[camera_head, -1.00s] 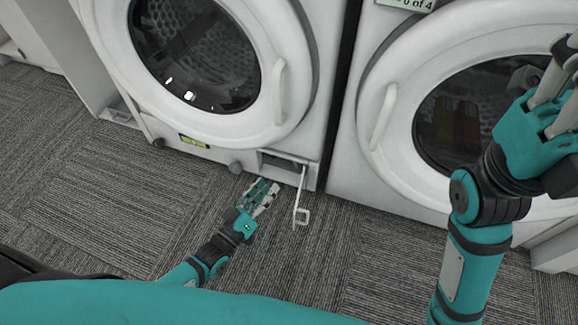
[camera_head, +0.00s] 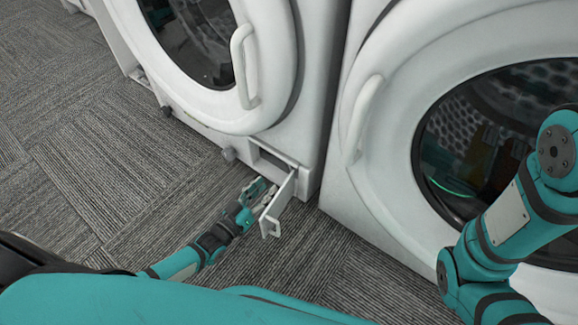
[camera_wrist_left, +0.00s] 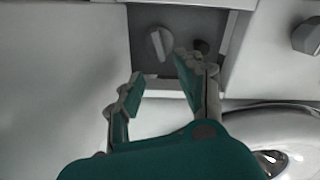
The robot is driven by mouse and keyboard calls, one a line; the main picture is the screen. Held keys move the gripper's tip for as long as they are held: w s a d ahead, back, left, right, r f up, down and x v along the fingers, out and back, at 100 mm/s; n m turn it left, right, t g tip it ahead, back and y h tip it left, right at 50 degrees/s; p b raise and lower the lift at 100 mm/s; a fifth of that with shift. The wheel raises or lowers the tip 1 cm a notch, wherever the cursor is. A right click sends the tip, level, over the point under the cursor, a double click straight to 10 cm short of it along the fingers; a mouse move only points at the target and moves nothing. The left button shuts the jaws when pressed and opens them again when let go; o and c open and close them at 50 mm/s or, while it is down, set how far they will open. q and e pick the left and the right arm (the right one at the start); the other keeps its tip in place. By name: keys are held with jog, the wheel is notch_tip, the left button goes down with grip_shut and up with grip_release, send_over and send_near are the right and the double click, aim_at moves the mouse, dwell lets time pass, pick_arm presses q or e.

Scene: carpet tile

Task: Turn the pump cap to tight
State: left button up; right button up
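The pump cap (camera_wrist_left: 160,43) is a pale round knob with a raised grip bar, set in a grey recess in the left wrist view. The grip bar stands tilted a little from upright in that picture. My left gripper (camera_wrist_left: 160,72) is open and empty, its two fingers apart just short of the cap, the right finger reaching closer to it. In the head view my left gripper (camera_head: 262,189) is low in front of the open compartment (camera_head: 268,160) at the left machine's bottom corner; the cap is hidden there. My right gripper is out of view.
The compartment's white flap (camera_head: 281,203) hangs open beside my left gripper. A second machine (camera_head: 338,185) stands on the right. Carpet (camera_head: 110,170) to the left is clear.

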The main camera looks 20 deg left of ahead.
pick_arm(q)
jog(key=b+x, duration=0.4)
jog(key=x, duration=0.6)
jog(key=shift+d+f, duration=0.1)
jog(key=shift+f, duration=0.1)
jog(key=shift+w+d+r+b, duration=0.1)
jog(key=shift+w+b, duration=0.05)
jog(key=shift+w, duration=0.2)
jog(key=shift+w+d+r+b, duration=0.1)
jog(key=shift+w+d+b, duration=0.05)
jog(key=shift+w, duration=0.2)
jog(key=shift+c, duration=0.4)
grip_shut()
